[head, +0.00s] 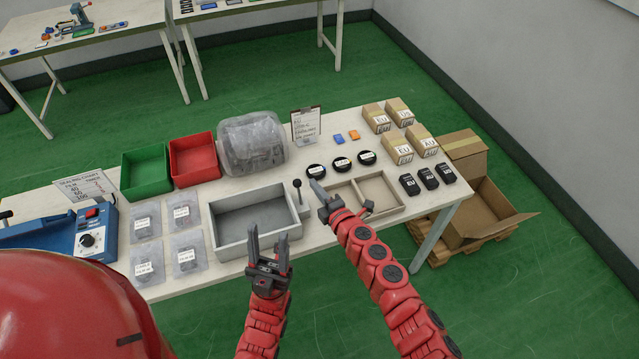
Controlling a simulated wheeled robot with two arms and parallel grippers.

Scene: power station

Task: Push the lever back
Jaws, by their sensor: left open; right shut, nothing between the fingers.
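A small upright lever with a dark round knob (297,184) stands at the right end of the grey open box (228,242) on the white table. My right gripper (316,188) is shut and empty, just right of the lever; a small gap shows between its tip and the knob, but I cannot tell the depth. My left gripper (267,240) is open and empty, in front of the grey box, its fingers pointing up in the picture and covering part of the box's front wall.
Right of the lever is a shallow divided tray (384,190), partly behind my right arm. Black round tins (341,164), black small boxes (429,178) and cartons (398,147) stand beyond. Left are bagged parts (184,212) and a blue sealer (92,238). Red (193,142) and green (143,158) bins stand behind.

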